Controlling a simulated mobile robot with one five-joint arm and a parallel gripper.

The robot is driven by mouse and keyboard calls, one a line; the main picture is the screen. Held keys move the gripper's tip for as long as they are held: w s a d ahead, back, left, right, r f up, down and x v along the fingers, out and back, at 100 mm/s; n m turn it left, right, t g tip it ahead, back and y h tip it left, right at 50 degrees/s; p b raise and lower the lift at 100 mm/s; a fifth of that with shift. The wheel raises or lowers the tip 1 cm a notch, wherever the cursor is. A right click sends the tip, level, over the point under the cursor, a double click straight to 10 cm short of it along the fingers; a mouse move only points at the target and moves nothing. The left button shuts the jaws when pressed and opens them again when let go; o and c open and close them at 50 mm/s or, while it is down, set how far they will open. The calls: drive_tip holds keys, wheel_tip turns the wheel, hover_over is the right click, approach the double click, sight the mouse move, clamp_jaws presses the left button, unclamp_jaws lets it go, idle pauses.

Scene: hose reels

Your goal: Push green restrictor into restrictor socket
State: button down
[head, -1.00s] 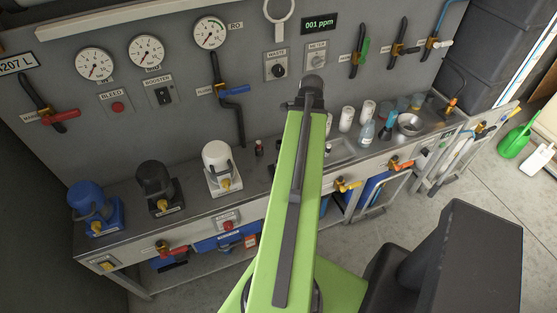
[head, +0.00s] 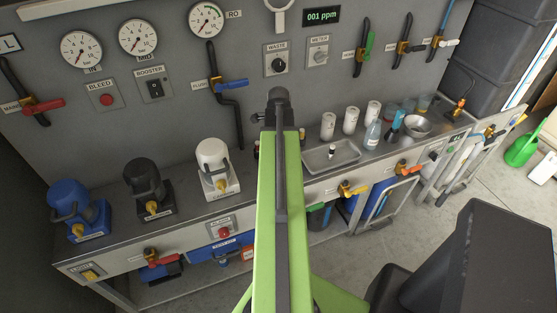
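I cannot make out a green restrictor or its socket in the head view. A steel tray (head: 345,157) on the bench holds a small dark-and-white piece (head: 332,151), too small to identify. Another small dark item (head: 302,134) stands on the bench just right of my arm, and one more is partly hidden at the arm's left edge. My green arm rises through the middle of the view to a dark joint at its top. My gripper is not visible, so its state and anything in it are hidden.
Blue (head: 77,207), black (head: 149,186) and white (head: 217,166) housings stand on the bench (head: 112,237) at left. White cups (head: 350,120), a bottle (head: 372,134) and a steel bowl (head: 417,125) stand at right. Valve handles stick out from the wall panel and bench front.

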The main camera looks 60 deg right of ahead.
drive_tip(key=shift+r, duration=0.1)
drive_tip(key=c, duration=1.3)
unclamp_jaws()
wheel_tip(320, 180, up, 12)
drive_tip(key=p, duration=1.2)
